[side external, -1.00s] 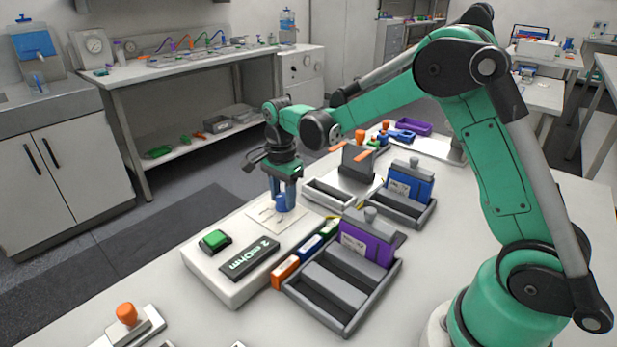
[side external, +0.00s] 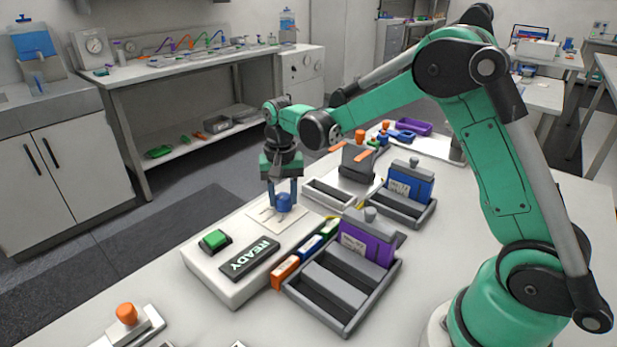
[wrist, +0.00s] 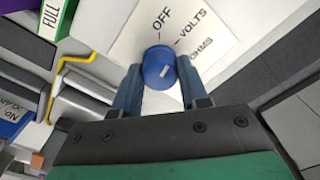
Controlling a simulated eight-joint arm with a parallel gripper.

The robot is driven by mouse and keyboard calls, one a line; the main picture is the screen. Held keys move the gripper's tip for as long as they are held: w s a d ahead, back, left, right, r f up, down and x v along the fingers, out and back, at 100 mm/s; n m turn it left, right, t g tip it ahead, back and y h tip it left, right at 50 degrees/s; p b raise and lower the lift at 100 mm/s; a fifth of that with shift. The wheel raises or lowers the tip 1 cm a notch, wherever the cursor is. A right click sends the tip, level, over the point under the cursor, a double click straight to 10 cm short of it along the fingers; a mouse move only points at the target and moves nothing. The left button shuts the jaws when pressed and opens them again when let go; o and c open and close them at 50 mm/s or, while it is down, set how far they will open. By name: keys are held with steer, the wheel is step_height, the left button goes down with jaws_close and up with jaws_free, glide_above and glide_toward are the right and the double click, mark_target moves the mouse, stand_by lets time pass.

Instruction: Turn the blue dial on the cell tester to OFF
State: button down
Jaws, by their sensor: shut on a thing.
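The cell tester (side external: 215,275) is a white box on the bench with a green button (side external: 215,240) and a dark display (side external: 250,259) reading READY. Its blue dial (side external: 284,202) stands on a white label plate at the far end; the dial also shows in the wrist view (wrist: 157,68). The plate (wrist: 211,34) carries OFF, VOLTS and OHMS. A short white mark is on the dial's top; I cannot tell for sure which label it points to. My gripper (side external: 283,196), with blue fingers, points down and is shut on the dial, one finger on either side.
Beside the tester are a grey tray (side external: 332,320) and a purple block (side external: 366,243). A blue block (side external: 410,181) stands in another tray behind. An orange-knobbed device (side external: 127,314) sits at the front left.

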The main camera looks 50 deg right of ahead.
mark_target(283, 196)
steer(key=n, duration=0.5)
steer(key=shift+n, duration=0.3)
stand_by(0.4)
steer(key=shift+c, duration=2.3)
jaws_free()
steer(key=shift+r, duration=0.15)
steer(key=shift+r, duration=2.65)
steer(key=shift+r, duration=0.1)
